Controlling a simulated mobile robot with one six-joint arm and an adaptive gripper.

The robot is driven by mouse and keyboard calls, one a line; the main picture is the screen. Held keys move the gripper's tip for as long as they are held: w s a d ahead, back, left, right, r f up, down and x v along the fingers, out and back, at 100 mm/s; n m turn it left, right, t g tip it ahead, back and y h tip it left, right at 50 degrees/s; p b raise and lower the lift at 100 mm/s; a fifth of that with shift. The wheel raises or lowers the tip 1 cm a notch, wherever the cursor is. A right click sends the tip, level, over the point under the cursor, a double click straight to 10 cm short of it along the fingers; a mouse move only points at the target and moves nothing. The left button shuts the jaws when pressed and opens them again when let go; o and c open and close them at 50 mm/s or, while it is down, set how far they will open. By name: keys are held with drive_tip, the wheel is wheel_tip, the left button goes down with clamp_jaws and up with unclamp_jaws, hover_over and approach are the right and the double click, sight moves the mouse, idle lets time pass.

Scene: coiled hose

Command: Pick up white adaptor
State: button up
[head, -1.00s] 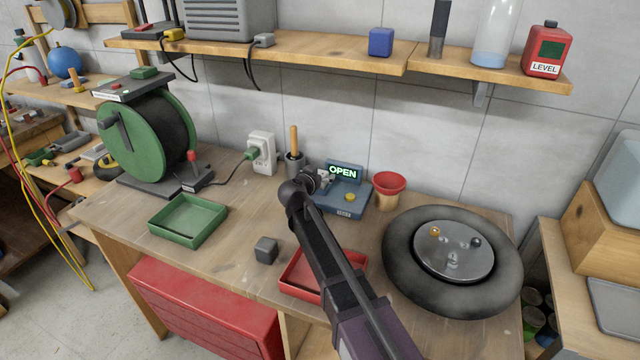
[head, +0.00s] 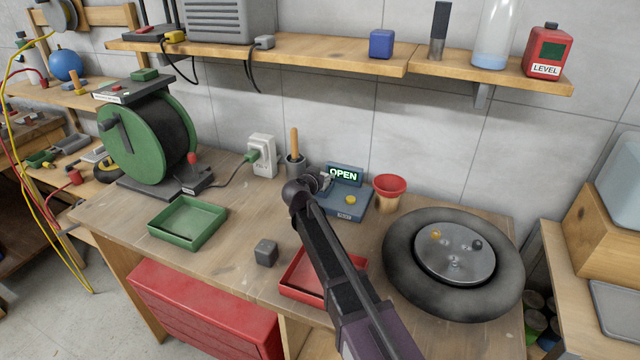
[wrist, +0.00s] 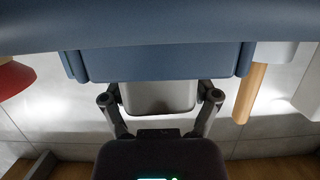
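A pale grey-white block (wrist: 158,98), which looks like the white adaptor, sits against the edge of a blue device (wrist: 165,62) in the wrist view. My gripper (wrist: 160,92) has its two fingers spread, one on each side of the block; I cannot tell if they touch it. In the head view my gripper (head: 322,181) is at the left side of the blue device (head: 350,198) with the lit OPEN sign (head: 343,174). The block is mostly hidden there by the gripper. A white socket box (head: 262,150) with a green plug stands further left.
A pot with a wooden handle (head: 295,145) stands close left of my gripper, and a red funnel (head: 389,185) close right. A green tray (head: 188,222), grey cube (head: 265,252), red tray (head: 300,277) and black ring (head: 400,262) lie on the bench. A shelf (head: 350,58) is above.

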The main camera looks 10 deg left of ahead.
sight(322, 172)
drive_tip(key=c, duration=0.3)
drive_tip(key=shift+r, duration=0.25)
wheel_tip(322, 172, up, 10)
drive_tip(key=p, duration=1)
drive_tip(key=shift+f, duration=0.25)
drive_tip(key=shift+c, duration=0.2)
